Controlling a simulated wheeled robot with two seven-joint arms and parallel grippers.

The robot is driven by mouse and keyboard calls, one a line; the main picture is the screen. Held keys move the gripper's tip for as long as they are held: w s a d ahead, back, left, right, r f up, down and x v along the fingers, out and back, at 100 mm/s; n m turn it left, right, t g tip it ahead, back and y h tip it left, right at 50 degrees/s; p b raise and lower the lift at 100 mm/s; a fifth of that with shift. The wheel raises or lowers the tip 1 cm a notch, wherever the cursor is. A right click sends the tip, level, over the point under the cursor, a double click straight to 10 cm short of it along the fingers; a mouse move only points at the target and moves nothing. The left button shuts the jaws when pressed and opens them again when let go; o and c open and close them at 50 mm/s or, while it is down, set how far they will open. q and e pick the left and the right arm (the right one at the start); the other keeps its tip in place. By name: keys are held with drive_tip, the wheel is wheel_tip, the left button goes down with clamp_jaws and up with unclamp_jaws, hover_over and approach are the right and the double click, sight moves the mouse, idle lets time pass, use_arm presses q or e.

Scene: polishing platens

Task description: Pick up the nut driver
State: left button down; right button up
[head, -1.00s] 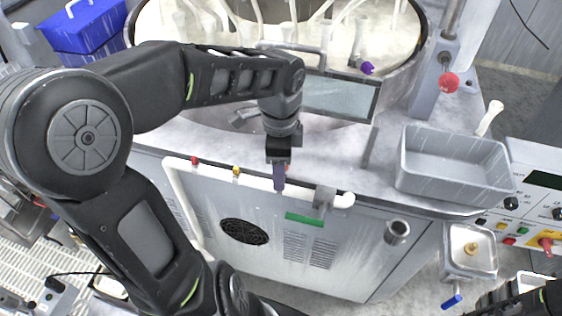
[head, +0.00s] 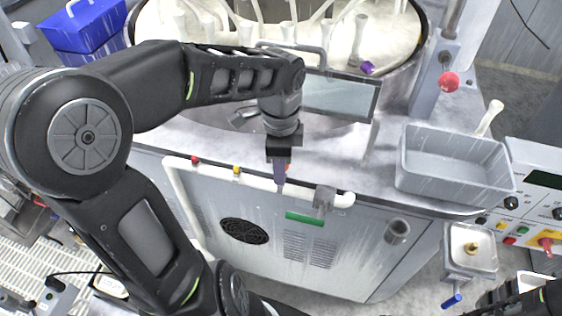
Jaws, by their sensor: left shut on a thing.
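My left gripper (head: 279,158) points down in front of the cabinet's front edge, near the middle of the head view. The piece hangs below the jaws, in front of the white rail. Its upper end is hidden by the gripper. My right gripper does not show clearly; only dark parts of my right arm are at the lower right corner.
A white rail (head: 340,200) runs along the cabinet front. A grey bin (head: 455,185) stands on the worktop at the right. Behind is the round polishing basin (head: 425,60) with a clear panel (head: 340,97). A red knob (head: 448,82) and a blue crate (head: 85,35) also show.

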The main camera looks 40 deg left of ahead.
use_arm(q)
drive_tip(key=shift+r, duration=0.15)
wheel_tip(320, 180, up, 10)
drive_tip(key=shift+f+b, duration=0.1)
drive_tip(key=shift+b, duration=0.4)
idle(0.7)
